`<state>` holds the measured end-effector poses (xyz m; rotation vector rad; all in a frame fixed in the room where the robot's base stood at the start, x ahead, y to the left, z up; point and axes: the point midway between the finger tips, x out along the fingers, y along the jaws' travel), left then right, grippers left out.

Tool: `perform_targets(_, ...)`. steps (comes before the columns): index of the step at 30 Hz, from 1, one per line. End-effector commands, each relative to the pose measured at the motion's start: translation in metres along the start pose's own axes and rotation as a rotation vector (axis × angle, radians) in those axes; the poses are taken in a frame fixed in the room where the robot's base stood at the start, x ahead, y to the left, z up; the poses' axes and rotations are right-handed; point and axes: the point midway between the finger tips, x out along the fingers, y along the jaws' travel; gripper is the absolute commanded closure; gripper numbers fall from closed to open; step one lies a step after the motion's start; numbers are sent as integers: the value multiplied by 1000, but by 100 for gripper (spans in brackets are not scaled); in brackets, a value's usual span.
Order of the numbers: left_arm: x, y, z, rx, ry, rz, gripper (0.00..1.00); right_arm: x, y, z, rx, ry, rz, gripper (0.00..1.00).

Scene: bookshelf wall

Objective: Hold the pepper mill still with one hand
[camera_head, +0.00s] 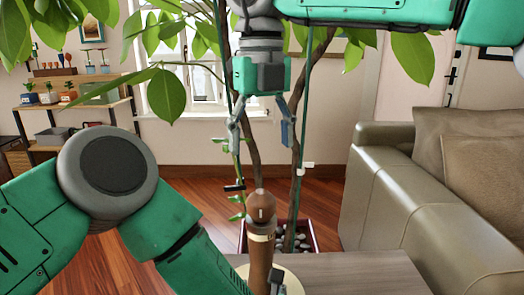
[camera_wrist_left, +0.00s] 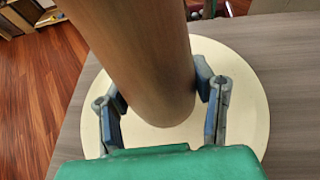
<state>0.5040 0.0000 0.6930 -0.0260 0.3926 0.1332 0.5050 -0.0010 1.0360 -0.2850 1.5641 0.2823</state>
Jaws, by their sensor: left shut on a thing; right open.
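The brown wooden pepper mill (camera_head: 262,245), with a round knob on top, stands upright at the front edge of the head view. Its body (camera_wrist_left: 140,60) fills the upper middle of the left wrist view. My left gripper (camera_wrist_left: 162,88) is shut around the mill's lower body, one finger on each side. In the head view only a bit of my left gripper (camera_head: 275,281) shows beside the mill. My right gripper (camera_head: 269,178) is open and empty, pointing down above the mill's knob, with its fingers apart.
The mill is over a round cream board (camera_wrist_left: 245,115) on a grey wooden table (camera_head: 365,275). A potted plant (camera_head: 308,236) with thin trunks and large leaves stands behind. A beige sofa (camera_head: 395,205) is at right, shelves (camera_head: 75,107) at left.

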Motion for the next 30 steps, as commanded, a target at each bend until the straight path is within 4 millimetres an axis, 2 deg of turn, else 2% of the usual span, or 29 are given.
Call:
perform_targets(19, -1, 0, 1, 1, 4, 0, 88, -2, 0, 0, 0, -1, 0, 34)
perform_targets(20, -1, 0, 1, 1, 3, 0, 42, -2, 0, 0, 0, -1, 0, 34)
perform_targets(21, -1, 0, 1, 1, 3, 0, 28, -2, 0, 0, 0, -1, 0, 34)
perform_targets(22, -1, 0, 1, 1, 2, 0, 25, -2, 0, 0, 0, -1, 0, 34)
perform_targets(30, -1, 0, 2, 0, 1, 0, 25, -2, 0, 0, 0, -1, 0, 34)
